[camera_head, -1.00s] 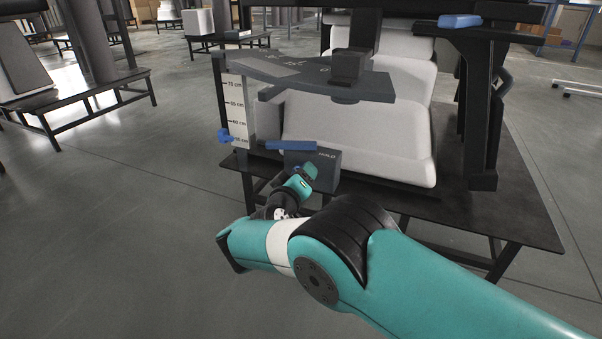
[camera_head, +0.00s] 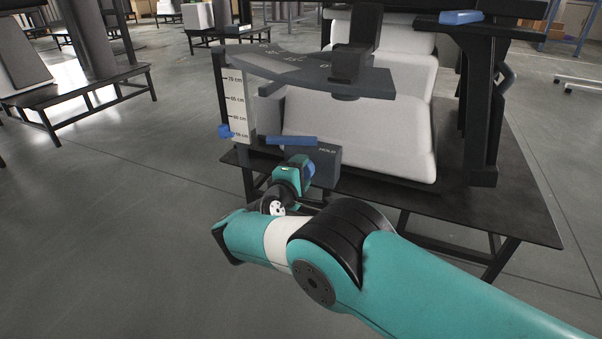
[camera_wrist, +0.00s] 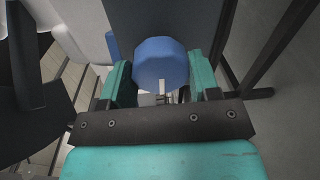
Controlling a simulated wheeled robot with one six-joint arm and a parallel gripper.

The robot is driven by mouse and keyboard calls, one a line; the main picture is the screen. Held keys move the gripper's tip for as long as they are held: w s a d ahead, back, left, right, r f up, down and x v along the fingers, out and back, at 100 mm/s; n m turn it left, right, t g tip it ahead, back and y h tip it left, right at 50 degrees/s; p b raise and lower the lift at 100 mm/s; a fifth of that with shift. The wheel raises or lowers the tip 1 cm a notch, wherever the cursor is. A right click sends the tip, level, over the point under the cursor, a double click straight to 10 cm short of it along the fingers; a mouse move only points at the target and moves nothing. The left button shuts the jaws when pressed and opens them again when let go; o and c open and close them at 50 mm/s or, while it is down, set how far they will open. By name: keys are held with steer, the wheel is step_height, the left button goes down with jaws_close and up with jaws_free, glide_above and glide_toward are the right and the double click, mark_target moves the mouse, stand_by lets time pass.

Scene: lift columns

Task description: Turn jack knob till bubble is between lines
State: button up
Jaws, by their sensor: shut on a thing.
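The blue jack knob (camera_wrist: 160,62) sits between the two teal fingers of my gripper (camera_wrist: 160,80) in the wrist view, with a finger against each side. My gripper (camera_head: 292,174) is shut on it. In the head view, only part of the knob (camera_head: 309,170) shows beside the dark box (camera_head: 328,160), which bears white lettering that seems to read HOLD. A white scale (camera_head: 237,105) marked in cm stands at left with a blue pointer (camera_head: 226,131). I cannot make out a bubble or its lines in either view.
A grey plate (camera_head: 380,84) with markings overhangs the box. A blue bar (camera_head: 291,140) lies just above the box. White padded blocks (camera_head: 360,135) stand behind on a black table (camera_head: 520,222). Dark uprights flank them.

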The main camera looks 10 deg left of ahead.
steer(key=shift+f+n, duration=0.1)
steer(key=shift+n, duration=0.4)
steer(key=o, duration=0.9)
steer(key=shift+o, duration=0.2)
steer(key=shift+s, duration=0.1)
